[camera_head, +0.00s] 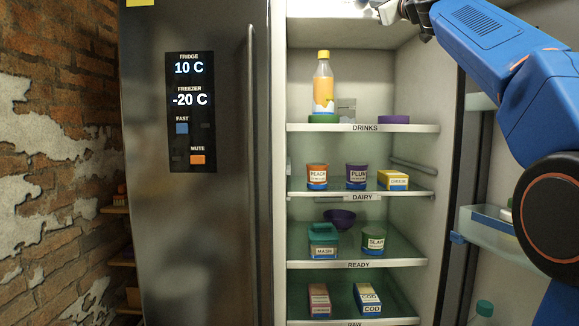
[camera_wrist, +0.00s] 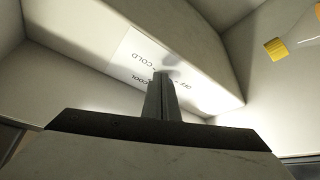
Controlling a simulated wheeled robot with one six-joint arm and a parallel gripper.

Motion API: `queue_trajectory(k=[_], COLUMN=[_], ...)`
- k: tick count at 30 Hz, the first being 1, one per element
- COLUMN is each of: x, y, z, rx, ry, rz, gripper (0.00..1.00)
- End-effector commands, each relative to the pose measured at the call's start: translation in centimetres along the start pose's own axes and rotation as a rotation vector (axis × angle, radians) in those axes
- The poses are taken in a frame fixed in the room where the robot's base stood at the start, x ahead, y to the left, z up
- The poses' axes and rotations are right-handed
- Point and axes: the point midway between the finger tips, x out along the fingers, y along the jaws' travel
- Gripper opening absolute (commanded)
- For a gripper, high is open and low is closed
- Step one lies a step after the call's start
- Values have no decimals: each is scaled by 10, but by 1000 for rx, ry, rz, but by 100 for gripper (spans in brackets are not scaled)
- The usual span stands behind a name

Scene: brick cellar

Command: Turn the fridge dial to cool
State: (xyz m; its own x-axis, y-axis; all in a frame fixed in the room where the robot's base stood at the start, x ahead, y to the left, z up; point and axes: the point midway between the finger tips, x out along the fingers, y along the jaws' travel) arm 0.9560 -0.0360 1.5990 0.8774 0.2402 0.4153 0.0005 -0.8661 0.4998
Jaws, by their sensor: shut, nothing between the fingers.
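The fridge's dial panel is a white label (camera_wrist: 138,58) on a pale housing (camera_wrist: 205,85) at the compartment's ceiling, in the wrist view. It reads COLD, COOL and OFF, upside down. My gripper (camera_wrist: 162,78) is shut and empty, its fingertips up against or just in front of the label between COOL and OFF. The dial itself is mostly hidden behind the fingers, so its setting and any contact cannot be told. In the head view my gripper (camera_head: 398,10) is at the top edge, under the fridge's ceiling. The display (camera_head: 191,110) reads FRIDGE 10 C, FREEZER -20 C.
Below are the DRINKS shelf (camera_head: 410,128) with a yellow-capped bottle (camera_head: 323,85), which also shows in the wrist view (camera_wrist: 300,38), and lower shelves with tubs and boxes. The open door's racks (camera_head: 490,230) are at the right. The closed dark door (camera_head: 215,220) is at the left.

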Motion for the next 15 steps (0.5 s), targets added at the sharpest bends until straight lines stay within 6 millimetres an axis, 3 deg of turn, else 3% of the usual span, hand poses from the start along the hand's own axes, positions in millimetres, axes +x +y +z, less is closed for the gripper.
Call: queue_trajectory(k=[15], x=[1], y=[5], z=[-1], rx=[0], ry=[0], rz=[1], gripper=[0])
